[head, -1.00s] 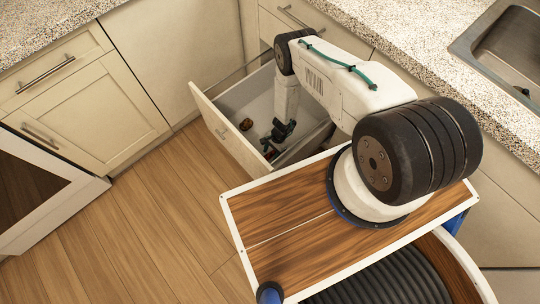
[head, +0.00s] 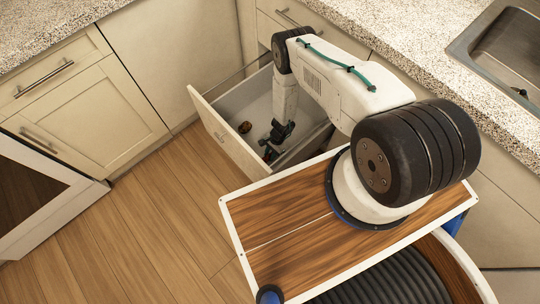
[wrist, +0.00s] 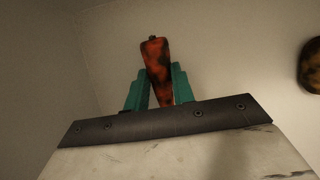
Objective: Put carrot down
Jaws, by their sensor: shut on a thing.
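The carrot (wrist: 155,62) is orange-red with dark patches. In the wrist view it stands up between the two teal fingers of my gripper (wrist: 157,85), which are shut on it. In the head view my gripper (head: 271,150) is down inside the open drawer (head: 238,143), near its front right part. The carrot is mostly hidden there by the gripper and wrist. I cannot tell whether the carrot touches the drawer bottom.
A small dark orange-brown round object (head: 245,127) lies in the drawer to the left of my gripper; it also shows at the right edge of the wrist view (wrist: 312,66). The drawer walls surround the gripper. A countertop (head: 430,40) with a sink (head: 505,50) is above right.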

